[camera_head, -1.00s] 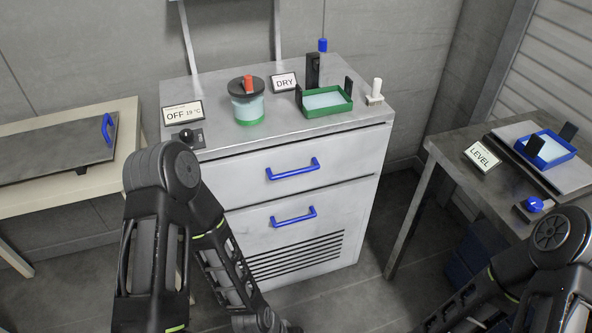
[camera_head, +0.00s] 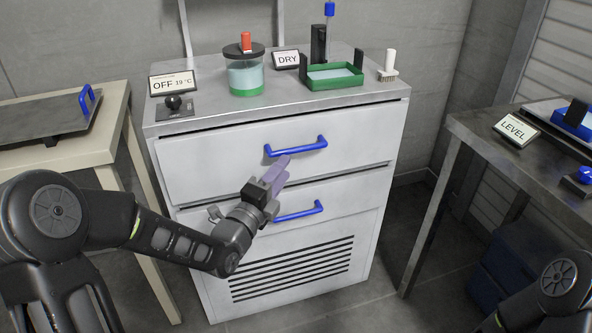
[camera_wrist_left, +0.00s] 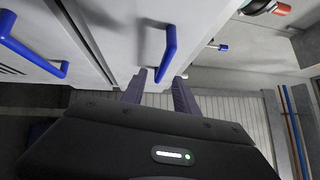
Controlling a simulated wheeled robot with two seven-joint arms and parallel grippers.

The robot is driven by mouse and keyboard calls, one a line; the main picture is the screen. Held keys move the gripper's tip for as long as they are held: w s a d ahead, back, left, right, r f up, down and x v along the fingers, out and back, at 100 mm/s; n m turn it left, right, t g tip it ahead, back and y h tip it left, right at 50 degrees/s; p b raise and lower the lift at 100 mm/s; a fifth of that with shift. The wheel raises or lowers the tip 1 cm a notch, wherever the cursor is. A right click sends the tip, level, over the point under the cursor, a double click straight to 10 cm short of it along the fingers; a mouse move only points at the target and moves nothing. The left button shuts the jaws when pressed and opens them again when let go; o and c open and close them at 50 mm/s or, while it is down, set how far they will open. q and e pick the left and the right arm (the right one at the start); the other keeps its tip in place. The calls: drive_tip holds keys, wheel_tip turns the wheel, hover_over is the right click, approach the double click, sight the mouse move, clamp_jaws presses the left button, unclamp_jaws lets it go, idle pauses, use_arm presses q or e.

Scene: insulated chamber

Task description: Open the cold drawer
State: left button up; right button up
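The grey cabinet (camera_head: 380,120) has two drawer fronts, each with a blue bar handle. Both drawers look shut. The upper handle (camera_head: 296,146) also shows in the left wrist view (camera_wrist_left: 168,48), just ahead of the fingertips and in line with the gap between them. The lower handle (camera_head: 299,212) is partly behind my left gripper in the head view. My left gripper (camera_head: 281,164) has purple fingers, apart and empty, just below the upper handle; contact cannot be told. It also shows in the left wrist view (camera_wrist_left: 158,84). My right gripper is out of view; only its arm shows at lower right.
On the cabinet top stand an OFF 19 °C sign (camera_head: 173,83), a black knob (camera_head: 174,102), a lidded jar (camera_head: 246,78), a DRY sign (camera_head: 287,59), a green tray (camera_head: 336,83) and a white brush (camera_head: 388,68). Tables flank the cabinet, with floor between.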

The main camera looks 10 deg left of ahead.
sight(296, 151)
use_arm(q)
drive_tip(key=shift+r, duration=0.35)
drive_tip(key=shift+w, duration=0.1)
drive_tip(key=x, duration=0.7)
drive_tip(key=shift+w, duration=0.3)
clamp_jaws()
idle(1.1)
